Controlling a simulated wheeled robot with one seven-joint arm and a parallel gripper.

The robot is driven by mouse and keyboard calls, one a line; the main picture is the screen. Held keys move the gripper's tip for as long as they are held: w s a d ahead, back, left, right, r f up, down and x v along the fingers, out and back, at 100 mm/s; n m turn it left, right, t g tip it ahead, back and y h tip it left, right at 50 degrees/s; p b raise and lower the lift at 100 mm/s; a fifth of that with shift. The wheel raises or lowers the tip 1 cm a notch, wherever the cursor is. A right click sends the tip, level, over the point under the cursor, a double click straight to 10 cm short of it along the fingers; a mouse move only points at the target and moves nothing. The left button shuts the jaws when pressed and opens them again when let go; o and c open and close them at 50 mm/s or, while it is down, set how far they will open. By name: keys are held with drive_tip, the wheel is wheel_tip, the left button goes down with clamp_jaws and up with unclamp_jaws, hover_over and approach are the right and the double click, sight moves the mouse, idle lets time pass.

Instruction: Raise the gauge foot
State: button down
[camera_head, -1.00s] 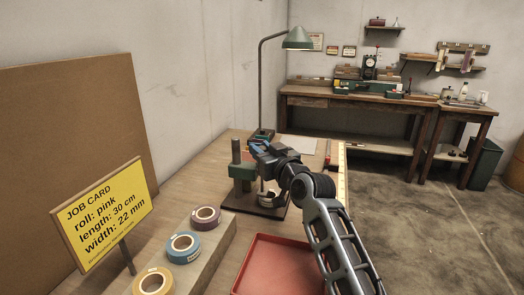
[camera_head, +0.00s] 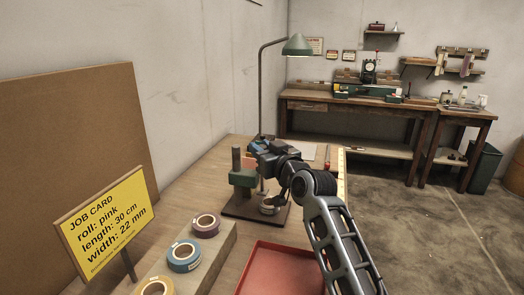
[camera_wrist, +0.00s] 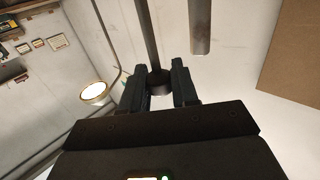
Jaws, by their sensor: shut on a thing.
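The gauge stands on the bench with a dark base plate (camera_head: 240,208), a green post (camera_head: 237,160) and a green block (camera_head: 242,178) on it. My gripper (camera_head: 262,148) is at the upper right of the gauge in the head view. In the wrist view my gripper (camera_wrist: 159,88) is shut on a dark knob (camera_wrist: 158,80) at the end of a thin rod (camera_wrist: 148,35). A thin upright rod (camera_head: 262,186) shows below my gripper. A pale tape roll (camera_head: 268,207) sits on the base plate, partly hidden by my arm. The foot's underside is not clear.
The job card (camera_head: 105,225) stands at left. A lamp (camera_head: 298,45) rises behind the gauge.

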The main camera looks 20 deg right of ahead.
drive_tip(key=c, duration=0.9)
unclamp_jaws()
drive_tip(key=shift+r, duration=0.3)
drive_tip(key=shift+s, duration=0.1)
drive_tip(key=s, duration=0.5)
drive_tip(key=s+d, duration=0.1)
drive_tip(key=s, duration=0.1)
drive_tip(key=shift+s+d+b, duration=0.1)
drive_tip(key=shift+s+b, duration=0.2)
drive_tip(key=shift+b, duration=0.05)
